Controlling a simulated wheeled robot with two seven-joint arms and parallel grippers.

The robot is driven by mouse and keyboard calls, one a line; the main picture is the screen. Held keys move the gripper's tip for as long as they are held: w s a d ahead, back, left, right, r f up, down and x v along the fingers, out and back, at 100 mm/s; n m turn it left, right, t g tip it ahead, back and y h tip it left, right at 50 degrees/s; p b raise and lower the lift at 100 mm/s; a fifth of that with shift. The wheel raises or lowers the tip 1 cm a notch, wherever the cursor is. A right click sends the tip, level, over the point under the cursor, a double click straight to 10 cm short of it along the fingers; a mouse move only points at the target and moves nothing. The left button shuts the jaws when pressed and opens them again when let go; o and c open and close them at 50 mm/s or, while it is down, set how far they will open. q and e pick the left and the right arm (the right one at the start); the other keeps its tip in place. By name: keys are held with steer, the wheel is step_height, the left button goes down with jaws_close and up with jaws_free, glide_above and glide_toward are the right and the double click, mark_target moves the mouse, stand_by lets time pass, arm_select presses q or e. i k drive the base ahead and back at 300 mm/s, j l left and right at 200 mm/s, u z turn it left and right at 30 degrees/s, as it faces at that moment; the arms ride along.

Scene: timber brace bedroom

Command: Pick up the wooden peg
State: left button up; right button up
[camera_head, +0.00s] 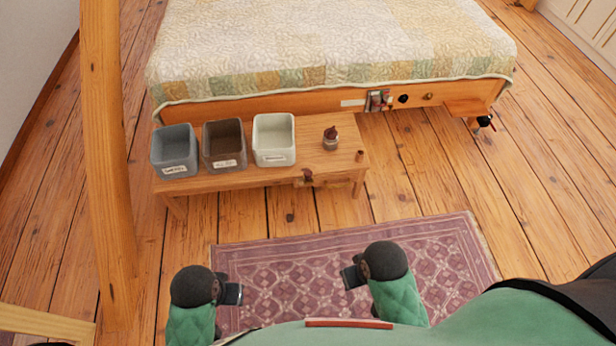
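A small brown upright cylinder, which looks like the wooden peg (360,156), stands at the front right corner of the low wooden bench (240,179). My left gripper (234,294) is low in the view, over the rug and well short of the bench. My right gripper (349,274) is also over the rug, nearer the bench and below the peg in the picture. Neither gripper touches the peg. The fingers are small and partly hidden, so their opening is unclear.
The bench carries a blue-grey bin (174,165), a brown bin (224,160), a white bin (274,157) and a small jar (331,142). A bed (330,50) stands close behind. A timber post (106,150) rises at left. A patterned rug (300,262) lies in front.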

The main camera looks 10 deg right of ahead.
mark_target(308, 175)
steer(key=i+l+u, duration=0.15)
steer(key=l, duration=0.55)
steer(key=i+l+u, duration=0.2)
steer(key=l, duration=0.5)
steer(key=i+l+u, duration=0.15)
steer(key=l, duration=0.6)
steer(key=l+u, duration=0.15)
steer(key=l, duration=0.6)
steer(key=i, duration=0.05)
